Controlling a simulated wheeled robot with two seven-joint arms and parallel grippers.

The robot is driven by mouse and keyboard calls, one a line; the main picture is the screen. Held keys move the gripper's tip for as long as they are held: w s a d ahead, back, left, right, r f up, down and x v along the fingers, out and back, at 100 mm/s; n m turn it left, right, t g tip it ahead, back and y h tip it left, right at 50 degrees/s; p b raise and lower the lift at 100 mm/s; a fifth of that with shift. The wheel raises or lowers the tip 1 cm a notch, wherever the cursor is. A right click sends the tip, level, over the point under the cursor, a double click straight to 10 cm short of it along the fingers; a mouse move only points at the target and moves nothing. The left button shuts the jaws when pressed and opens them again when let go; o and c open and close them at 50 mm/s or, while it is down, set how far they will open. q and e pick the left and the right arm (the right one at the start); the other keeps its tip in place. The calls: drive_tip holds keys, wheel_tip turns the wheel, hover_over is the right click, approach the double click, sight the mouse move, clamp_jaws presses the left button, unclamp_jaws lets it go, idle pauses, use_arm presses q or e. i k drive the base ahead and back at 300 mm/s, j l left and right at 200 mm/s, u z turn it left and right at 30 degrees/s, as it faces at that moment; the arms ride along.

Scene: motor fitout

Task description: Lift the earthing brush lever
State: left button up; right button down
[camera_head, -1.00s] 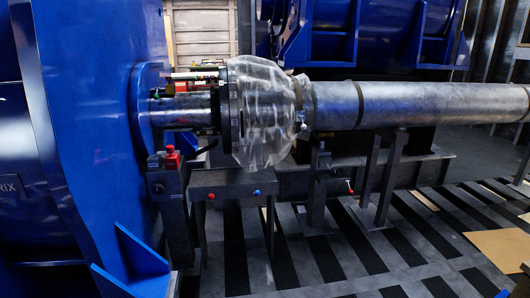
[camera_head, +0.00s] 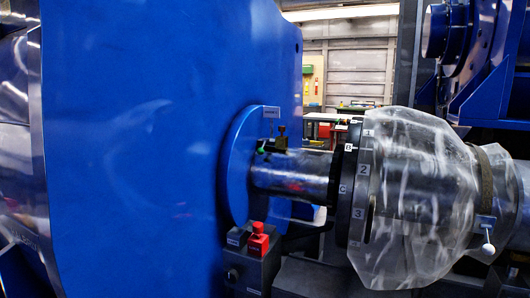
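No lever is clearly marked as the earthing brush lever. A small brass-coloured fitting (camera_head: 281,138) stands above the steel shaft (camera_head: 295,175), close to the blue motor flange (camera_head: 240,165). A lever with a white ball knob (camera_head: 488,248) hangs at the right, beside the plastic-wrapped coupling. I cannot tell which is the brush lever. Neither of my grippers is in view.
The big blue motor housing (camera_head: 150,120) fills the left. A numbered disc (camera_head: 362,185) and the clear plastic wrap (camera_head: 415,190) block the right. A dark box with a red switch (camera_head: 258,240) stands below the shaft. A workbench is behind.

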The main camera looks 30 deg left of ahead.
sight(260, 151)
drive_tip(key=i+u, duration=0.25)
drive_tip(key=u, duration=0.15)
drive_tip(key=i+u, duration=0.4)
drive_tip(key=i+l+u, duration=0.1)
drive_tip(key=u, duration=0.25)
drive_tip(key=i+l+u, duration=0.2)
drive_tip(key=u, duration=0.2)
drive_tip(key=i, duration=0.1)
